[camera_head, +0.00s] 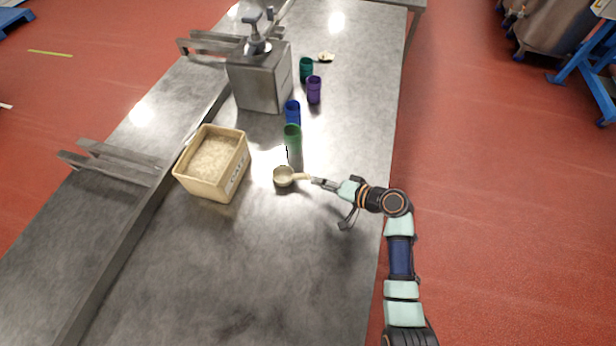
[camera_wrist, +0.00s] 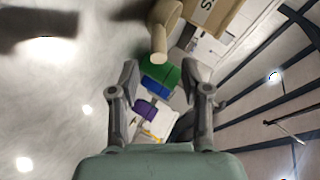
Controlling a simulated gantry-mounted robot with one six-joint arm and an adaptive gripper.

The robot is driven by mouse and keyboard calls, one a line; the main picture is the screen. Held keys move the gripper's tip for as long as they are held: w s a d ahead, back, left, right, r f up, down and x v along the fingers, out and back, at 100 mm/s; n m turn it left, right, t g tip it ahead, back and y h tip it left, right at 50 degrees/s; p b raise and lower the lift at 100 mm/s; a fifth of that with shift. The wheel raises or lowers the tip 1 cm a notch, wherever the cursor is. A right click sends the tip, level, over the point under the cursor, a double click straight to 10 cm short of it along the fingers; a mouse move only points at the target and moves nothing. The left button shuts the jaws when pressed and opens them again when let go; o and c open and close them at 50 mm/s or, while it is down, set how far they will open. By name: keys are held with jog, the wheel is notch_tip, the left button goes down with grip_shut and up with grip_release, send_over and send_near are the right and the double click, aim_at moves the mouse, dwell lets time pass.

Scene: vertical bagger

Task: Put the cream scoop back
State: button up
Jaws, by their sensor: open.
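The cream scoop (camera_head: 284,177) lies on the steel table, right of the cream bin, its handle pointing right toward my gripper. My gripper (camera_head: 316,182) is open and empty just past the handle's end. In the wrist view, my gripper (camera_wrist: 161,72) has its two fingers spread apart, with the scoop's handle (camera_wrist: 159,45) beyond them near the top; whether they overlap is unclear. The cream bin (camera_head: 239,181) holds pale grain and has lettering on its right side. Part of the bin (camera_wrist: 213,14) shows at the top of the wrist view.
A green container (camera_head: 293,134) and a blue one (camera_head: 292,110) stand just behind the scoop. A purple cup (camera_head: 314,90) and a teal cup (camera_head: 306,68) stand farther back, beside a metal dispenser (camera_head: 262,85). A small pale utensil (camera_head: 326,57) lies behind. The front table (camera_head: 240,270) is clear.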

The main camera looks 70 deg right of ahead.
jog(key=shift+v, duration=1.45)
jog(key=w+a+r+n+g+y, duration=0.15)
jog(key=w+a+r+n, duration=0.3)
jog(key=w+a, duration=0.45)
jog(key=w+a+r+n+y, duration=0.2)
jog(key=w+a+r+n, duration=0.25)
jog(key=w+a, duration=0.5)
jog(key=a+r+n, duration=0.3)
jog(key=a+r, duration=0.2)
jog(key=a, duration=0.6)
jog(key=s+a+r+n+t, duration=0.1)
jog(key=a+r+n, duration=0.3)
jog(key=a, duration=0.8)
notch_tip(320, 180, up, 3)
jog(key=shift+s+a+f, duration=0.2)
